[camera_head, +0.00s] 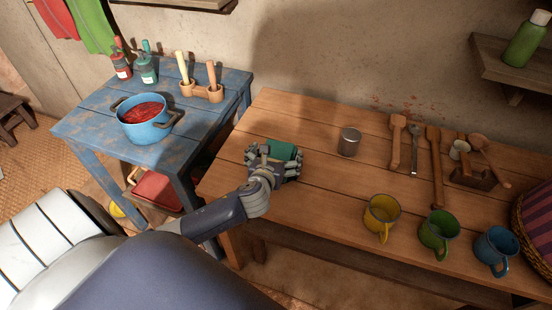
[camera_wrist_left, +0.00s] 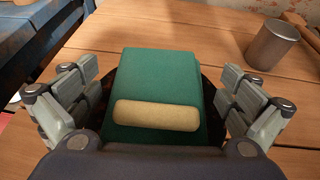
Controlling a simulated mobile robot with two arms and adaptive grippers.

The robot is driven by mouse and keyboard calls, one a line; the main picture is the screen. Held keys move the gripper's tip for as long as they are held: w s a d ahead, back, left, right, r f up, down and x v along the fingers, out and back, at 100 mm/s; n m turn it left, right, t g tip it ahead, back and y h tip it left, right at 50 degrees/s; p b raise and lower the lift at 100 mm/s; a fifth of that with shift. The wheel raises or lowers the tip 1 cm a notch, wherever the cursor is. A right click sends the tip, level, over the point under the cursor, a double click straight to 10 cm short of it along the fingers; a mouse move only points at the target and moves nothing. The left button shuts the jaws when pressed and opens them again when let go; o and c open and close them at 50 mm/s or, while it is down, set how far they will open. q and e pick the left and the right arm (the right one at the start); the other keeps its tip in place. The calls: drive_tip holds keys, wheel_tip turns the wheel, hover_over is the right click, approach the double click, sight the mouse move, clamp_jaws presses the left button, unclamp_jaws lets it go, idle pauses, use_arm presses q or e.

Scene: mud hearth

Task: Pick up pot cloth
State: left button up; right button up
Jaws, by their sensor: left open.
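A green, folded block-like item with a cream roll across it, which looks like the pot cloth (camera_head: 287,150), lies on the wooden table (camera_head: 330,185) near its left end. In the left wrist view the green pot cloth (camera_wrist_left: 160,75) lies between the spread fingers of my left gripper (camera_wrist_left: 160,98). The fingers stand apart on both sides, with gaps to the cloth. In the head view my left gripper (camera_head: 272,163) is over the cloth and hides part of it. My right gripper is not in view.
A metal cup (camera_head: 349,142) stands right of the cloth. Yellow (camera_head: 382,214), green (camera_head: 438,232) and blue (camera_head: 495,248) mugs line the front edge. Wooden utensils (camera_head: 436,165) lie farther right. A blue table (camera_head: 95,125) with a blue pot (camera_head: 146,122) stands left.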

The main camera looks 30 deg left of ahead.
use_arm(q)
drive_tip(key=c, duration=1)
